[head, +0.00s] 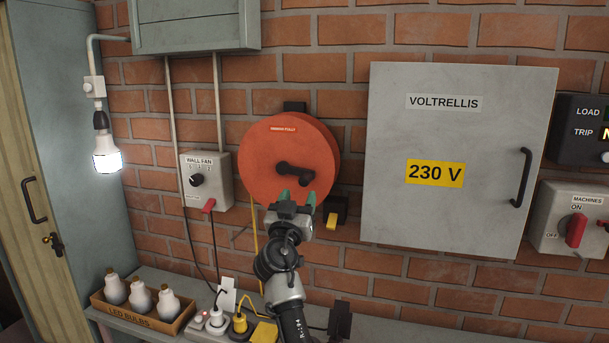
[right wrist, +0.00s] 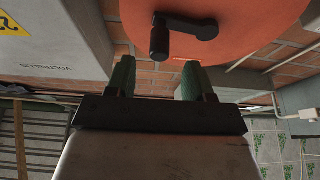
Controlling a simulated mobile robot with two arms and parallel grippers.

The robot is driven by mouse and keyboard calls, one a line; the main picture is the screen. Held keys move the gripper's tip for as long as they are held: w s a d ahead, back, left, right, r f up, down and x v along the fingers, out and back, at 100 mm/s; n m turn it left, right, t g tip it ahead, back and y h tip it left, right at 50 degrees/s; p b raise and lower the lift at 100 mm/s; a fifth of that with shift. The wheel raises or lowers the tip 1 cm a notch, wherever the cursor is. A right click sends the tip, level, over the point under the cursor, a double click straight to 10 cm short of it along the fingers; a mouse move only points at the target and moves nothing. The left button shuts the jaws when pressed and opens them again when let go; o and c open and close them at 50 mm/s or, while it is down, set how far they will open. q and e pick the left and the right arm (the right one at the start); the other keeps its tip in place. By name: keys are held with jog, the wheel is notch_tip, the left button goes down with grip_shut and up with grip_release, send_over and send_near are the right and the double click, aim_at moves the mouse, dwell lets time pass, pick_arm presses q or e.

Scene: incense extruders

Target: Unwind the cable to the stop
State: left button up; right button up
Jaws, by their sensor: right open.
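The round orange cable reel (head: 266,156) is mounted on the brick wall, with a label near its top. A black crank handle (head: 294,171) sits on its face; it also shows in the right wrist view (right wrist: 183,33). A yellow cable (head: 256,235) hangs down from the reel's lower left. My right gripper (head: 297,199), with green fingertips, is just below the crank, in front of the reel's lower part. In the right wrist view its fingers (right wrist: 155,80) are apart with nothing between them, and the handle lies beyond the tips. My left gripper is not in view.
A grey 230 V cabinet (head: 455,220) is right of the reel, and a wall fan switch box (head: 205,181) is left. Below, a shelf (head: 400,327) holds a box of bulbs (head: 140,318) and a power strip with plugs (head: 218,322). A small black box with a yellow part (head: 333,216) is close by.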

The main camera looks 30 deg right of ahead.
aim_at(303, 185)
jog(key=p+x, duration=0.1)
jog(key=x, duration=0.4)
jog(key=shift+r+p, duration=0.15)
jog(key=shift+p, duration=0.15)
jog(key=shift+x, duration=0.9)
grip_shut()
